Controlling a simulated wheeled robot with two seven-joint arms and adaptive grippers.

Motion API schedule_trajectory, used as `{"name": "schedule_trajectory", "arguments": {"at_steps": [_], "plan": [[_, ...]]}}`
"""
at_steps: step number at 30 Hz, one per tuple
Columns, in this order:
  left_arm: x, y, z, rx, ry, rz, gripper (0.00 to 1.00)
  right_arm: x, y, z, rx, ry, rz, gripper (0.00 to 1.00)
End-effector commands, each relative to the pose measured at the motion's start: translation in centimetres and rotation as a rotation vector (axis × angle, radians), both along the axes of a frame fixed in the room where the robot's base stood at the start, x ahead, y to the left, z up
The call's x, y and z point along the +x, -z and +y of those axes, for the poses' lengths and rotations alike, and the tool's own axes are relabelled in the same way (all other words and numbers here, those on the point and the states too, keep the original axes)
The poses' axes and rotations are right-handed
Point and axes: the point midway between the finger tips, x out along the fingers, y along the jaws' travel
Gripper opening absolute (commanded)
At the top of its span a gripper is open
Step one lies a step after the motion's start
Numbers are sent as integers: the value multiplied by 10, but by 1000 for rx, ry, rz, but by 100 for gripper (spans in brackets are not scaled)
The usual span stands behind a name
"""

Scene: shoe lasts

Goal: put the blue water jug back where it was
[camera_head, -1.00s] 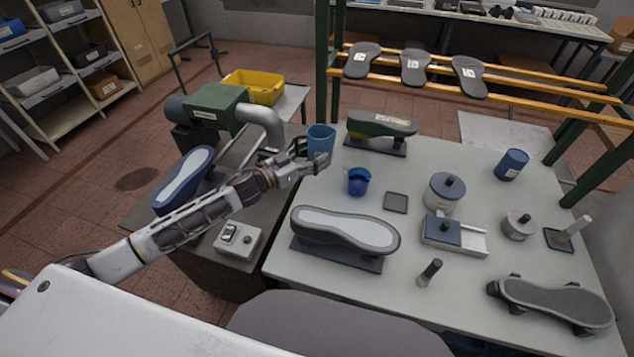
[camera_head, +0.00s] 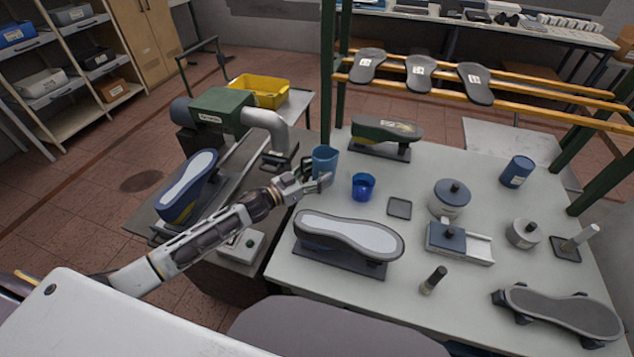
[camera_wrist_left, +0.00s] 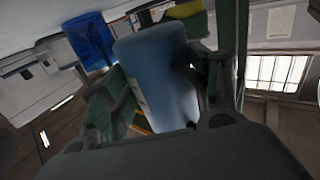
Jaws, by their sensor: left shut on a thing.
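The blue water jug (camera_head: 325,161) is upright at the left edge of the pale table (camera_head: 345,290). My left gripper (camera_head: 316,180) is shut on it from the near side. The jug's lower part is partly behind the gripper, and I cannot tell whether it touches the table. In the left wrist view, the jug (camera_wrist_left: 160,75) fills the space between the fingers, with a pale label on its side. My right gripper is not in view.
A smaller, brighter blue cup (camera_head: 363,188) stands just right of the jug. A shoe last (camera_head: 350,237) is in front, another (camera_head: 385,137) behind. A green machine (camera_head: 222,110) stands left.

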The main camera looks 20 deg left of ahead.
Motion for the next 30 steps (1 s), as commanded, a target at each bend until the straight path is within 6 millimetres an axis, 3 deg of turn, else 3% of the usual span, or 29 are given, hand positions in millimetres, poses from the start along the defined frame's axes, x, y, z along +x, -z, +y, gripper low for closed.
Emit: {"name": "schedule_trajectory", "arguments": {"at_steps": [15,30], "plan": [[0,36,0,-1,0,1,32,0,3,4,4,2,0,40],[0,40,0,-1,0,1,32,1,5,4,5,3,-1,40]]}}
